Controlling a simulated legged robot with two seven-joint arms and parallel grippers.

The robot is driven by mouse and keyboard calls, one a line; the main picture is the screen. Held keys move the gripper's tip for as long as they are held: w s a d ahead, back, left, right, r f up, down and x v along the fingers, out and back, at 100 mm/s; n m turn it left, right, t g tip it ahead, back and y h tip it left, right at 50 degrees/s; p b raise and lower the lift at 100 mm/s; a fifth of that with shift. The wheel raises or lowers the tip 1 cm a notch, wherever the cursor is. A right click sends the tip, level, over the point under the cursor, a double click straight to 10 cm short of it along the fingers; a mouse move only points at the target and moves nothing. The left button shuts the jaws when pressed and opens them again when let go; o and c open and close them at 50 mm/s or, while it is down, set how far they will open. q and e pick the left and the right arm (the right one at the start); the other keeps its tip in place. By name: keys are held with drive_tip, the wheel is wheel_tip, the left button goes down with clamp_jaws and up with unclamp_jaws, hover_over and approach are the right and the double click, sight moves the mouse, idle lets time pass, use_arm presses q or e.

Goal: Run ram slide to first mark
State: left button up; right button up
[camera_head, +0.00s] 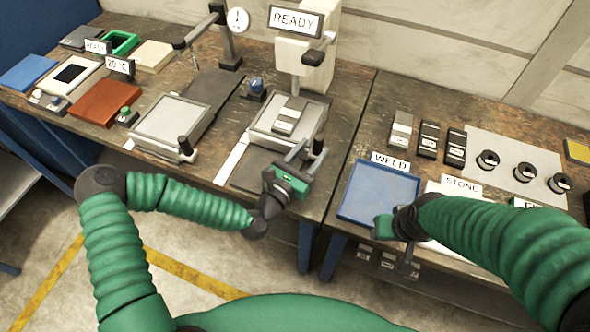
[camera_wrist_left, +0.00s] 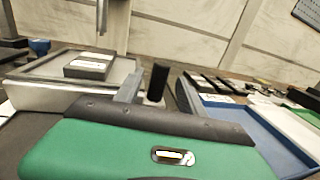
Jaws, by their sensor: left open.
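The ram slide (camera_head: 262,122) is a pale grey plate under the READY sign, with a dark labelled block (camera_head: 289,117) on it. The block also shows in the left wrist view (camera_wrist_left: 88,66). A black upright handle (camera_head: 319,146) stands at the slide's front right corner; the wrist view shows it (camera_wrist_left: 158,80) just ahead of the green gripper body. My left gripper (camera_head: 305,157) is open at the handle, its grey fingers apart; I cannot tell if they touch it. My right gripper (camera_head: 405,250) is by the blue tray's front edge, its jaws unclear. I cannot make out the marks.
A press column (camera_head: 295,85) rises behind the ram slide. A blue button (camera_head: 256,85) sits left of it.

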use_arm(q)
drive_tip(key=v, duration=1)
